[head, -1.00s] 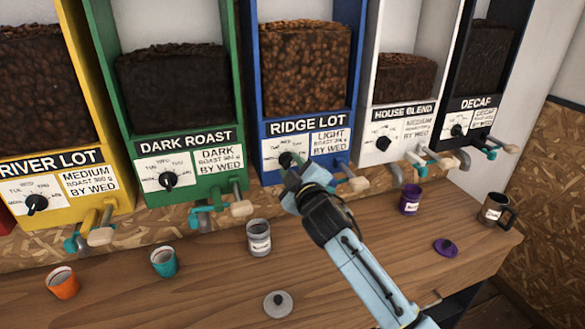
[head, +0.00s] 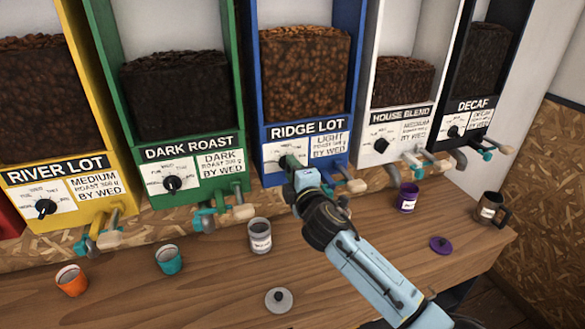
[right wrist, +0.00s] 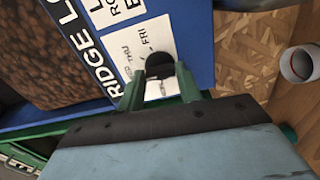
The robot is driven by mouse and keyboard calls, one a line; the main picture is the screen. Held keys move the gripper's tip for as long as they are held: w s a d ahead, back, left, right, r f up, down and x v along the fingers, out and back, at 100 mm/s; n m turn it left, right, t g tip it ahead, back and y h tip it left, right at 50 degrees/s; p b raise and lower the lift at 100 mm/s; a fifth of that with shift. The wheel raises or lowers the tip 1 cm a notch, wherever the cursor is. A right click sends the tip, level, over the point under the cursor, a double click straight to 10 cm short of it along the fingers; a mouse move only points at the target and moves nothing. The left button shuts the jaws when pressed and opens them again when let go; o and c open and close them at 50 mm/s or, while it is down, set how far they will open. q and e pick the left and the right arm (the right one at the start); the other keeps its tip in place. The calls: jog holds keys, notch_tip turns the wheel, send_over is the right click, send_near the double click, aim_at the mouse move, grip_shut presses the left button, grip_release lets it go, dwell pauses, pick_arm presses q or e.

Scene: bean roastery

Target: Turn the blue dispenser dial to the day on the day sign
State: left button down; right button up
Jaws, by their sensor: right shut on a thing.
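The blue dispenser (head: 257,122) labelled RIDGE LOT stands in the middle of the row. Its dark dial (right wrist: 159,66) sits on a white plate with day marks; THU and FRI are readable near it in the right wrist view. My right gripper (right wrist: 160,88) is shut on the dial, one green finger on each side. In the head view the gripper (head: 291,163) covers most of the dial, so where it points cannot be told. No separate day sign is seen; the labels on the dispensers read BY WED. My left gripper is out of view.
Green (head: 192,146), white (head: 380,125), black and yellow dispensers flank the blue one, with spouts and handles below. Several cups, a grey lid (head: 279,300) and a purple lid (head: 440,245) lie on the wooden counter (head: 340,300).

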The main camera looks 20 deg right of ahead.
jog(key=shift+n, duration=0.3)
jog(key=o, duration=1)
jog(key=shift+s, duration=0.1)
jog(key=s, duration=0.4)
jog(key=s+b, duration=0.1)
jog(key=s, duration=0.8)
jog(key=shift+s+d, duration=0.1)
jog(key=shift+d, duration=0.15)
jog(key=shift+f, duration=0.1)
